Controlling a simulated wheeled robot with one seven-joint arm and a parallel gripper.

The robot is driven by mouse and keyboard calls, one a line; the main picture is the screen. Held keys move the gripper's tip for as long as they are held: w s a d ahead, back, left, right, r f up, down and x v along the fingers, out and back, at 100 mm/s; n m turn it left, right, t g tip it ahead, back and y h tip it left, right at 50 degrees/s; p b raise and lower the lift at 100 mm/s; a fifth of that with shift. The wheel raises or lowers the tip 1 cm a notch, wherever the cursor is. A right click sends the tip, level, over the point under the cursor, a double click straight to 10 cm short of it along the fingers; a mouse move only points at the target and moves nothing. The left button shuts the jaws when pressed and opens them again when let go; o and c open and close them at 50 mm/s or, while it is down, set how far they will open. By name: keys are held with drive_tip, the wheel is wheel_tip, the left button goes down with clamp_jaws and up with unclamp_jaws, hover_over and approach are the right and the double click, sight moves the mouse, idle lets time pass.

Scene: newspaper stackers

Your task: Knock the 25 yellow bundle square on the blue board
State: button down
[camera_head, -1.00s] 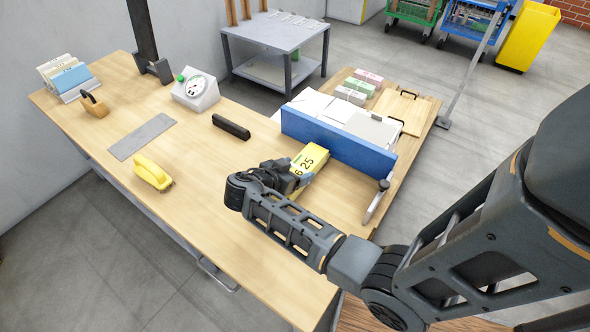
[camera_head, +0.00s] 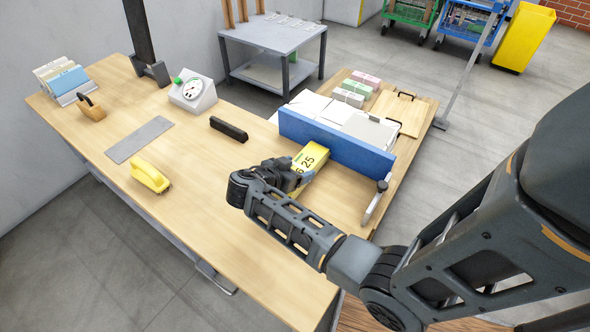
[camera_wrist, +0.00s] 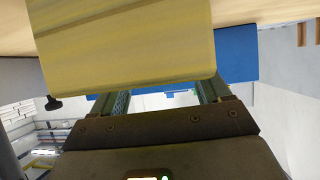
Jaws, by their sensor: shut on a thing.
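The yellow bundle marked 25 (camera_head: 312,157) is at the near side of the upright blue board (camera_head: 336,145), its far end close to or against the board; I cannot tell if they touch. My gripper (camera_head: 300,178) is shut on the bundle's near part and partly hides it. In the wrist view the bundle (camera_wrist: 125,45) fills the upper middle, with the two fingers (camera_wrist: 165,100) at its lower edge. The blue board (camera_wrist: 237,55) shows behind it at the right.
White paper stacks and pink, green and grey bundles (camera_head: 353,90) lie behind the board. A black bar (camera_head: 229,129), a yellow tool (camera_head: 151,176), a dial scale (camera_head: 193,93) and a grey plate (camera_head: 139,139) stand on the table left of my gripper. The table's front middle is clear.

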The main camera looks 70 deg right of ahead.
drive_tip(key=shift+s+d+r+b, duration=0.1)
drive_tip(key=shift+s+d+b, duration=0.1)
drive_tip(key=shift+d, duration=0.3)
drive_tip(key=shift+s+d+r+b, duration=0.1)
drive_tip(key=shift+d+b, duration=0.1)
drive_tip(key=shift+d, duration=0.3)
idle(1.3)
drive_tip(key=shift+a+f, duration=0.1)
drive_tip(key=shift+a, duration=0.05)
drive_tip(key=shift+w+a+b, duration=0.15)
drive_tip(key=shift+w+a, duration=0.15)
drive_tip(key=shift+a, duration=0.55)
drive_tip(key=shift+w+a+b, duration=0.15)
drive_tip(key=shift+w+a, duration=0.1)
drive_tip(key=shift+a, duration=0.6)
drive_tip(key=shift+r+p, duration=2.1)
drive_tip(key=shift+r, duration=0.9)
